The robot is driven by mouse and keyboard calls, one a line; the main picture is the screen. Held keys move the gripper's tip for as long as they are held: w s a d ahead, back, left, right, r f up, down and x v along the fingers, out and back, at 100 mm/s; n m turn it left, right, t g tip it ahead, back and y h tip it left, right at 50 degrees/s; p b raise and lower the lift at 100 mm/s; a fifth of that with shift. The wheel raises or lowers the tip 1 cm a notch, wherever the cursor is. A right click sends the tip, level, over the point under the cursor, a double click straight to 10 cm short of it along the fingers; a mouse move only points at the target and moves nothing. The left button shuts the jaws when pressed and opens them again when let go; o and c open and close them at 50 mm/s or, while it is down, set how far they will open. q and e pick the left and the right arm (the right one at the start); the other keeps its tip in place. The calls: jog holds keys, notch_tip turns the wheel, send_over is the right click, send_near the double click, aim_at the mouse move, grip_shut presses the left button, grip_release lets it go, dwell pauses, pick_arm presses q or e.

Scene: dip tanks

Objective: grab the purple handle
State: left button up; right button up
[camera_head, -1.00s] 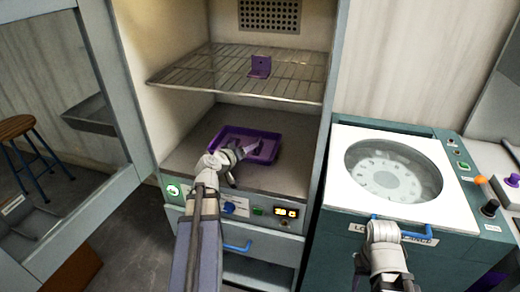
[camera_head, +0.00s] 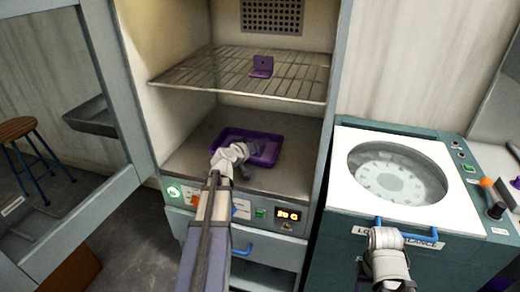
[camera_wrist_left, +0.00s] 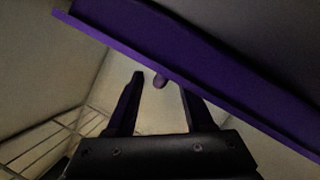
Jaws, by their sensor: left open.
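A purple tray (camera_head: 267,140) lies on the floor of the open cabinet. My left gripper (camera_head: 246,160) is over its near side, reaching in from the front. In the left wrist view the open fingers (camera_wrist_left: 160,84) point up, with a small rounded purple piece (camera_wrist_left: 159,81) showing between their tips. I cannot tell whether it is the purple handle or how far off it is. A broad purple edge (camera_wrist_left: 170,45), probably the tray, runs diagonally beyond the fingers. My right wrist (camera_head: 388,243) is by the blue handle of the machine at right; its fingers are not clear.
A wire shelf (camera_head: 205,73) above the tray holds a small purple bracket (camera_head: 262,66). The cabinet door (camera_head: 108,85) stands open at left. The white-topped round-window machine (camera_head: 345,160) stands at right, with a blue handle (camera_head: 410,234).

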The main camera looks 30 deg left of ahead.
pick_arm(q)
jog(key=shift+w+f, duration=0.2)
jog(key=shift+w, duration=0.2)
jog(key=shift+r, duration=0.1)
grip_shut()
